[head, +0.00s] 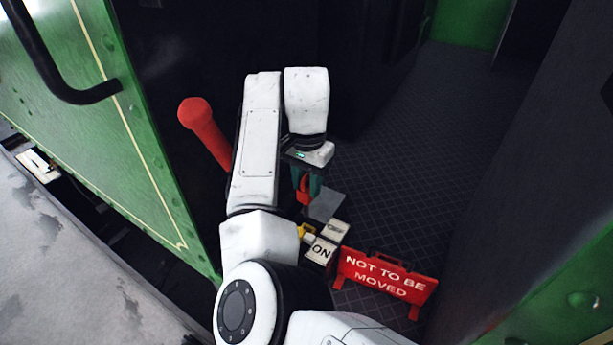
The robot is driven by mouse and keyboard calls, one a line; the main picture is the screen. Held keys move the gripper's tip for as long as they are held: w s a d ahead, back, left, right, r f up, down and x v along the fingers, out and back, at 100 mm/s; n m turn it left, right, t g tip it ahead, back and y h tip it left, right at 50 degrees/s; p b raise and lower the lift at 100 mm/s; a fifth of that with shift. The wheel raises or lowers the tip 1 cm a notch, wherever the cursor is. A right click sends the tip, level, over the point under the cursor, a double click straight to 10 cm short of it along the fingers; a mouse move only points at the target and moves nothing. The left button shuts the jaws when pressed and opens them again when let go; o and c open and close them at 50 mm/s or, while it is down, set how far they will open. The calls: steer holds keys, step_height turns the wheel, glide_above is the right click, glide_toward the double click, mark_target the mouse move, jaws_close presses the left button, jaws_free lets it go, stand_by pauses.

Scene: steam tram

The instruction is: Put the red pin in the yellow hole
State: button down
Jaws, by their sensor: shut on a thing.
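My gripper (307,182), with teal fingers, points down in the middle of the head view. It is shut on a small red piece, the red pin (304,190), and holds it above a dark area by a grey plate (326,205). A yellow part (305,231) shows below the gripper, beside a block marked "ON". It is partly hidden by my arm, and I cannot make out a hole in it. The gap between the pin and the surface below is hard to judge.
The block marked "ON" (321,251) and a pale block (335,230) stand close by. A red sign, "NOT TO BE MOVED" (386,275), stands to their right. A red-ended lever (205,127) rises left of my arm. The patterned floor (400,150) behind is clear.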

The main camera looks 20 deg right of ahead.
mark_target(307, 215)
steer(key=shift+s+f+b, duration=0.1)
steer(key=shift+f+b, duration=0.75)
steer(key=shift+f, duration=1.4)
steer(key=shift+f+p, duration=0.2)
steer(key=shift+p, duration=0.3)
steer(key=shift+f+b, duration=0.75)
steer(key=shift+f, duration=1.1)
steer(key=shift+f, duration=0.35)
steer(key=shift+f+b, duration=0.3)
steer(key=shift+f, duration=0.15)
steer(key=c, duration=0.7)
jaws_free()
